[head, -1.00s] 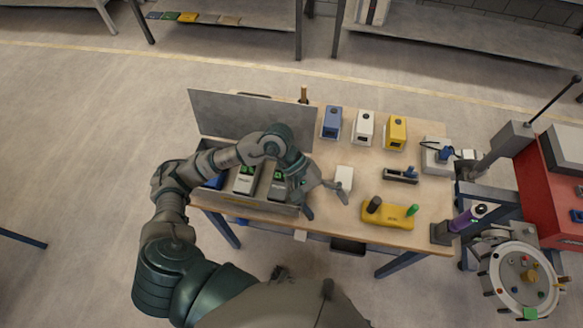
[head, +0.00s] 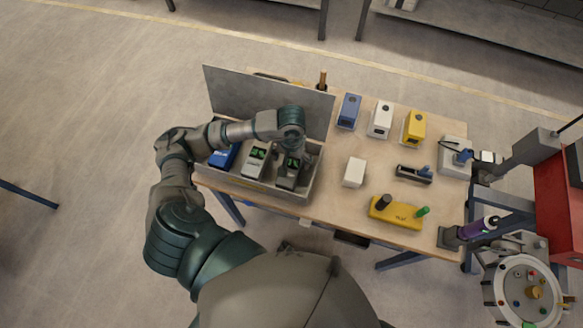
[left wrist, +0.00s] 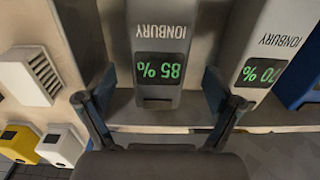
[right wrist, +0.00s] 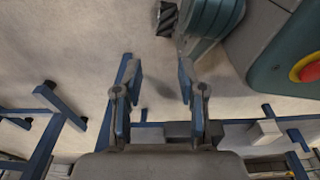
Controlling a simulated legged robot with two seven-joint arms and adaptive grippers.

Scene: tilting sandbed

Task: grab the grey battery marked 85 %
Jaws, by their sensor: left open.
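The grey battery marked 85 % (left wrist: 158,98) stands in the open grey case; its green display faces my left wrist camera and reads upside down. It also shows in the head view (head: 286,181), partly covered by my left gripper (head: 297,156). In the left wrist view my left gripper (left wrist: 160,84) is open, with one finger on each side of the battery's display end. I cannot tell whether the fingers touch it. My right gripper (right wrist: 157,75) is open and empty above the floor in the right wrist view.
A lighter battery marked 70 % (left wrist: 262,62) stands right beside it, then a blue battery (head: 222,157). The raised case lid (head: 265,105) stands behind. A white block (head: 354,172), a yellow holder (head: 397,212) and several coloured units share the bench (head: 335,205).

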